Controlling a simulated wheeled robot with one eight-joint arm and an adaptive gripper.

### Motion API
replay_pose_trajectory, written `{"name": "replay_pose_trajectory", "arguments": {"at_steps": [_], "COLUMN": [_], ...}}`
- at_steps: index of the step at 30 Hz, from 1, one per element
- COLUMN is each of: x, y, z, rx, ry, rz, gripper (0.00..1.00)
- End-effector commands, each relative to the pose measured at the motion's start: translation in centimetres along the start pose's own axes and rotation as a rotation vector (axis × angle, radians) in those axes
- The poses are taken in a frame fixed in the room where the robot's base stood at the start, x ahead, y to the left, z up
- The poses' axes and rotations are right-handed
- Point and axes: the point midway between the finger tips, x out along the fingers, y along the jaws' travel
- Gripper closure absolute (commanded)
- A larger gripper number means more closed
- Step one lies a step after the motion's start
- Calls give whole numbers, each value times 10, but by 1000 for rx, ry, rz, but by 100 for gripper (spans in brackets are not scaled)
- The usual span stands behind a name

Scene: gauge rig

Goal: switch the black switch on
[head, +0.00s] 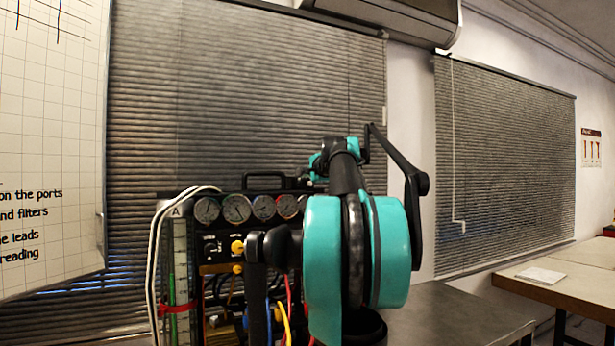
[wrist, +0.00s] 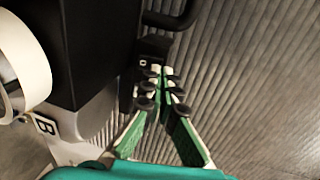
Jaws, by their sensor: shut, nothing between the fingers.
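My gripper (wrist: 163,74) shows in the wrist view with its green-lined fingers closed together at the tips and nothing between them. Its tips are close to a small black block marked D (wrist: 145,62) on the side of a black housing (wrist: 91,45). I cannot tell whether the tips touch this block. In the head view the gauge rig (head: 262,183) stands behind my teal and black arm, which covers its right part. I cannot clearly make out the black switch or its position in either view.
The rig's front has several round gauges (head: 237,208), a yellow knob (head: 237,247), and coloured and white leads. A black bar handle (wrist: 170,21) juts out beside the housing. Blinds (head: 250,110) hang behind the rig. A table (head: 566,283) stands at the right.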

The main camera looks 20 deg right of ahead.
Motion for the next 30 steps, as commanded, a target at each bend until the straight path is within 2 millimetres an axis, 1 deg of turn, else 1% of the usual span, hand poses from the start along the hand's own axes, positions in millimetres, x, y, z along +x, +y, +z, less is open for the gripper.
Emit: {"name": "replay_pose_trajectory", "arguments": {"at_steps": [13, 19, 30], "x": [3, 11, 9], "y": [-1, -5, -6], "z": [0, 0, 0], "rx": [-1, -2, 0], "ry": [-1, -4, -3], "rz": [11, 99, 97], "gripper": [100, 100, 100]}}
